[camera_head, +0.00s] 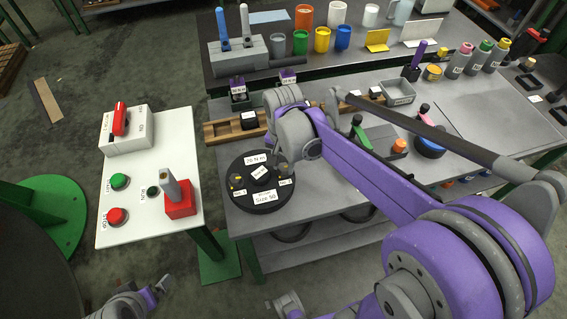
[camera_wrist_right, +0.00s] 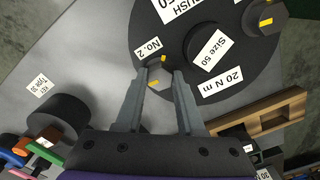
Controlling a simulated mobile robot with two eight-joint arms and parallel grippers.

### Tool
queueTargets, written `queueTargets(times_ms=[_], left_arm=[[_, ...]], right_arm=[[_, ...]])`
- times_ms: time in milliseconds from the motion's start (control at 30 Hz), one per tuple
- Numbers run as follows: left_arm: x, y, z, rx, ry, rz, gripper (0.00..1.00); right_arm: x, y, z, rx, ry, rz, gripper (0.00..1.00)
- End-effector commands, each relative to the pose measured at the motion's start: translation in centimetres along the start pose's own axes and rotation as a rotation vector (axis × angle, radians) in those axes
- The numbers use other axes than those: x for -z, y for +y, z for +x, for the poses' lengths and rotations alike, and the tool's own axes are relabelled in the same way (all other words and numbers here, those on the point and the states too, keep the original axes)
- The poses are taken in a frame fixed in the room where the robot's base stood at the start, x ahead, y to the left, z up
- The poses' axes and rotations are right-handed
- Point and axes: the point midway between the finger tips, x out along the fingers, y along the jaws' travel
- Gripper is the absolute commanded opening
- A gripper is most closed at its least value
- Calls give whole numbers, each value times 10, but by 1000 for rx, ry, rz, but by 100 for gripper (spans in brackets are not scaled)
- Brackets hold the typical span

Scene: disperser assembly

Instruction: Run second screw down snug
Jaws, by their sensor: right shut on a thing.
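A black disc (camera_head: 262,203) lies on the grey table with labels reading "20 N m" and "Size 50"; it also fills the top of the right wrist view (camera_wrist_right: 215,90). My right gripper (camera_wrist_right: 160,76) is shut on the dark, yellow-marked screw (camera_wrist_right: 156,70) beside the "No. 2" label. In the head view my right wrist largely hides that gripper. Another dark screw with a yellow mark (camera_wrist_right: 265,17) stands across the disc, by a raised dark hub (camera_wrist_right: 206,45). My left gripper (camera_head: 158,289) is low at the left, away from the tables; its opening is unclear.
A white control table (camera_head: 150,225) with red and green buttons stands left of the disc. A wooden rail (camera_head: 222,131) lies behind the disc, with a grey open box (camera_head: 397,92) further right. Cups and bottles stand at the back. The table's front edge is close to the disc.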

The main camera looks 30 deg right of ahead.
Motion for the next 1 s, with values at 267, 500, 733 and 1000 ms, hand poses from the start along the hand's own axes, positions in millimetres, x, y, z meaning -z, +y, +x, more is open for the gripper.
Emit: queueTargets(times_ms=[267,500,733,1000], left_arm=[[0,0,0,0,0,0,100],[0,0,0,0,0,0,100],[0,0,0,0,0,0,100],[0,0,0,0,0,0,100]], right_arm=[[0,0,0,0,1,54,0],[0,0,0,0,1,59,0],[0,0,0,0,0,58,50],[0,0,0,0,0,58,68]])
